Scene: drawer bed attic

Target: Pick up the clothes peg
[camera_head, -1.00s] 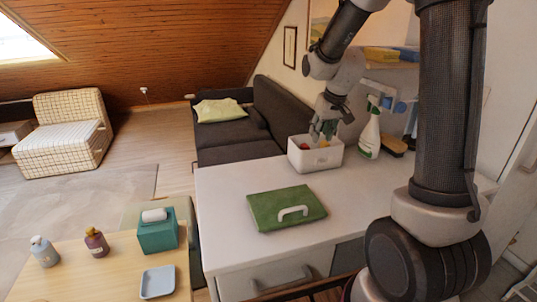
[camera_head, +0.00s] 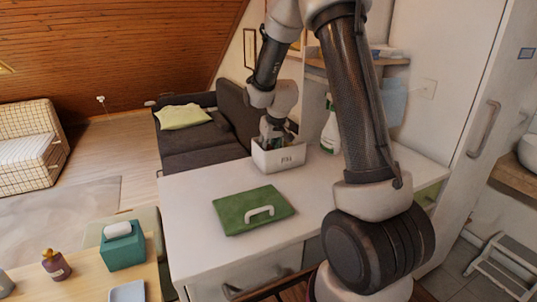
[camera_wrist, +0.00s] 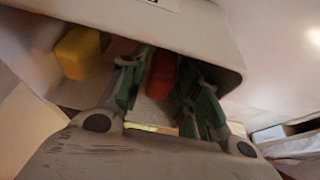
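A white box (camera_head: 279,157) stands at the back of the white counter. My gripper (camera_head: 272,128) points down into its opening. In the wrist view, my gripper (camera_wrist: 166,95) has its two green-padded fingers apart inside the box. A red object (camera_wrist: 161,76) shows between the fingers, towards the box wall, and I cannot tell if the fingers touch it. A yellow block (camera_wrist: 78,52) lies left of the fingers. I cannot make out for sure which item is the clothes peg.
A green case with a white handle (camera_head: 252,208) lies on the counter (camera_head: 190,190) in front of the box. A spray bottle (camera_head: 330,132) stands right of the box. A tissue box (camera_head: 122,247) and a purple bottle (camera_head: 56,265) stand on the wooden table.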

